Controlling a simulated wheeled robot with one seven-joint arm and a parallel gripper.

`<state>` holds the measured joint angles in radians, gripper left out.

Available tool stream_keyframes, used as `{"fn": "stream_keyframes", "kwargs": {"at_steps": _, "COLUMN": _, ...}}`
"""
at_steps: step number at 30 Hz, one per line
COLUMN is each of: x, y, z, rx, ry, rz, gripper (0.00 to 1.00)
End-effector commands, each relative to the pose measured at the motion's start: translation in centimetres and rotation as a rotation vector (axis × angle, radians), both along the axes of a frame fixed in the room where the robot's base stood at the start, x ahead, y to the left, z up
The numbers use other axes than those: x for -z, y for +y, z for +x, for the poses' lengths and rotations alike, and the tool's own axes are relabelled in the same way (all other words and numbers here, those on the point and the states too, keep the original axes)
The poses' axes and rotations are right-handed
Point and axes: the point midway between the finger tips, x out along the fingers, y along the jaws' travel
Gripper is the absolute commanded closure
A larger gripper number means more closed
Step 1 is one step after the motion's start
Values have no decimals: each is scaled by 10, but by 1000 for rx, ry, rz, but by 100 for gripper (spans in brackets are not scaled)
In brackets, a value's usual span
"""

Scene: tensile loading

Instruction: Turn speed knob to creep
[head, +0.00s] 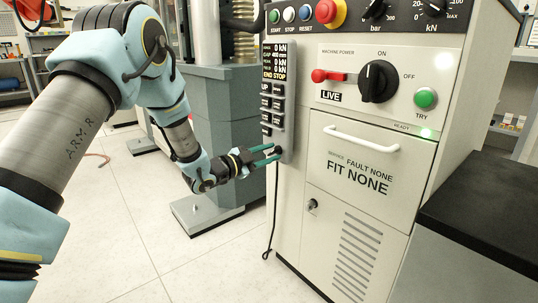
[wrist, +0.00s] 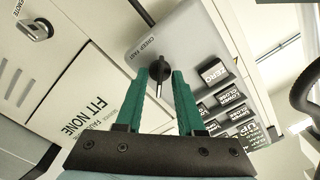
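The speed knob (wrist: 160,69) is a small black knob on the lower end of the grey handset (wrist: 190,38), beside the print "CREEP FAST". In the wrist view it lies just beyond and between the tips of my gripper (wrist: 159,76). The two green fingers stand apart with nothing clamped between them; I cannot tell whether a tip touches the knob. A pale line shows below the knob, but its setting is unclear. In the head view my gripper (head: 279,155) reaches the lower end of the handset (head: 265,107), and the knob cannot be made out there.
The handset hangs on the left side of the machine cabinet (head: 360,215), with a cable below it. Its display reads "END STOP". A red lever (head: 328,76), a black power knob (head: 378,81) and a white handle (head: 361,139) stick out of the cabinet front. Open floor lies left.

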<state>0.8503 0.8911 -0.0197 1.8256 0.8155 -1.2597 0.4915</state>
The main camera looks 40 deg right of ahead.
Motion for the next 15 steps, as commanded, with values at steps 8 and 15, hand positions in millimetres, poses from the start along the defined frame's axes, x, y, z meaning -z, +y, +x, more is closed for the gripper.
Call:
{"fn": "stream_keyframes", "kwargs": {"at_steps": 8, "x": 0, "y": 0, "z": 0, "rx": -1, "ry": 0, "rz": 1, "gripper": 85}}
{"fn": "stream_keyframes", "kwargs": {"at_steps": 15, "x": 0, "y": 1, "z": 0, "rx": -1, "ry": 0, "rz": 1, "gripper": 100}}
